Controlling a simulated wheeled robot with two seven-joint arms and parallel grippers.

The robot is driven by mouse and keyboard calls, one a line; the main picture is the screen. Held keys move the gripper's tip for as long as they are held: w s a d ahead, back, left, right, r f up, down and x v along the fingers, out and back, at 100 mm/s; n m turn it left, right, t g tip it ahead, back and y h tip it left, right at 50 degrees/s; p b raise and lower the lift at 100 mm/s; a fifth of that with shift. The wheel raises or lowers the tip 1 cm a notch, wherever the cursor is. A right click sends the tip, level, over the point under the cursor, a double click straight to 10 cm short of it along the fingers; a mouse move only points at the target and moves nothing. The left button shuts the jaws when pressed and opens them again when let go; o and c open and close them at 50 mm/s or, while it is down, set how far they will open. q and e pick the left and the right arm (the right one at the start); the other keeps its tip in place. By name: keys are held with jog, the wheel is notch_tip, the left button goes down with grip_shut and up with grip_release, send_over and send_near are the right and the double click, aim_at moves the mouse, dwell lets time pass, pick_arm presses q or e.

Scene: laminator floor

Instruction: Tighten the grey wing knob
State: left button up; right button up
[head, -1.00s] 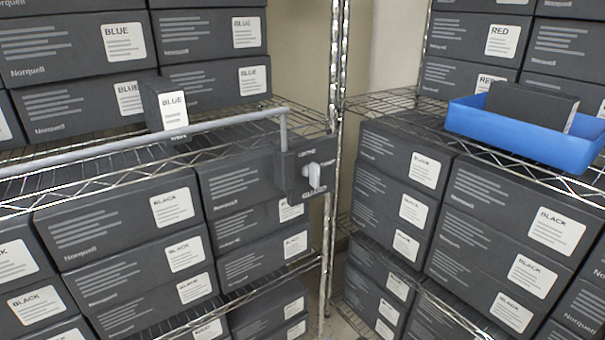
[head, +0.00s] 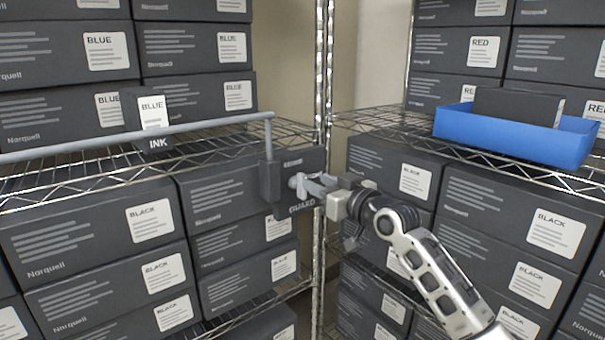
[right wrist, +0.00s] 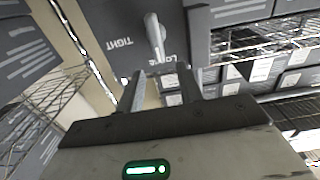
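The grey wing knob (head: 298,181) sits on a dark plate (head: 308,160) on the shelf's corner post, partly hidden by my right gripper. In the right wrist view the pale knob (right wrist: 155,35) shows its wing pointing at the word "Loose", with "TIGHT" printed to the left. My right gripper (head: 314,186) is level with the knob, coming from the right. In the right wrist view its two fingers (right wrist: 162,78) are apart, with the knob's wing just beyond and between their tips. Contact cannot be told. My left gripper is not in view.
A grey guard bar (head: 130,137) runs along the left shelf front and bends down beside the plate. A chrome post (head: 321,100) stands just behind. Black-label boxes (head: 100,225) fill the lower shelves. A blue tray (head: 510,135) holding a dark box stands on the right shelf.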

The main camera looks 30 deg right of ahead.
aim_at(306, 177)
jog(key=w, duration=0.6)
jog(key=shift+w+a, duration=0.3)
jog(key=shift+w, duration=0.05)
grip_shut()
